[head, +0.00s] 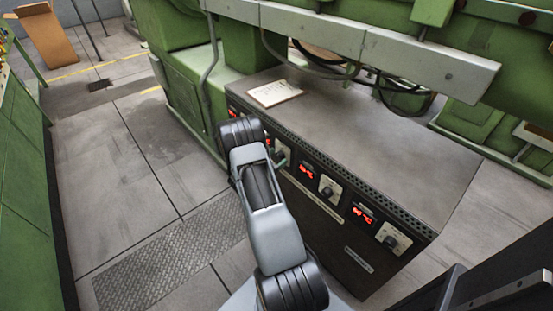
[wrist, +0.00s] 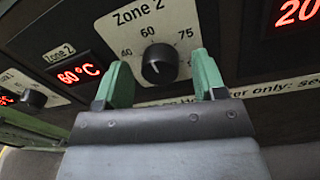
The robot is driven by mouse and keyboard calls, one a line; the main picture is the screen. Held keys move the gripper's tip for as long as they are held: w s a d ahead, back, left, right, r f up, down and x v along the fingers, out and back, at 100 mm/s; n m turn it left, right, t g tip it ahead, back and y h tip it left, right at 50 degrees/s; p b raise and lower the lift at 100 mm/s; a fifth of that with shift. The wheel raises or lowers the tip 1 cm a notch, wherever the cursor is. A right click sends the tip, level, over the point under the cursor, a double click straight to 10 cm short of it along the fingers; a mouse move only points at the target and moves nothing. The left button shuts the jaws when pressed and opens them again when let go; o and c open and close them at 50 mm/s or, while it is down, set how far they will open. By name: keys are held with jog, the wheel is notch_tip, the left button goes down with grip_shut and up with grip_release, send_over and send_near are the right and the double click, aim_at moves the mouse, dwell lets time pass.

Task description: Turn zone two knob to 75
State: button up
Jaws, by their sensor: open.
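The zone two knob (wrist: 160,62) is black and round on a pale plate marked "Zone 2", with 40, 60 and 75 around it. A faint light mark shows on its lower part; I cannot tell its setting surely. The red zone two display (wrist: 80,75) reads 60 °C. My gripper (wrist: 161,64) is open, with one green finger on each side of the knob. A visible gap separates the fingers from it; contact is not seen. In the head view, my gripper (head: 280,159) is at the front panel, partly hidden by my arm.
A dark control cabinet (head: 400,150) carries more knobs (head: 328,188) and red displays (head: 363,213) to the right. A paper (head: 274,93) lies on top. Green machine parts and a grey beam (head: 370,45) stand behind. Open floor (head: 110,180) lies to the left.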

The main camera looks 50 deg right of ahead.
jog(key=shift+d, duration=0.15)
jog(key=c, duration=0.9)
jog(key=shift+f+m+b, duration=0.1)
jog(key=shift+m+b, duration=0.2)
jog(key=shift+b, duration=0.15)
jog(key=shift+f+m+b, duration=0.2)
jog(key=shift+m+b, duration=0.9)
jog(key=shift+b, duration=0.15)
jog(key=m+b, duration=0.4)
jog(key=b, duration=0.1)
jog(key=shift+f+m, duration=0.1)
jog(key=shift+m, duration=0.2)
jog(key=m+b, duration=0.3)
jog(key=b, duration=0.1)
jog(key=shift+h, duration=0.3)
jog(key=shift+m+g+b, duration=0.3)
jog(key=shift+m+b, duration=0.5)
jog(key=shift+b, duration=0.3)
jog(key=shift+r, duration=0.25)
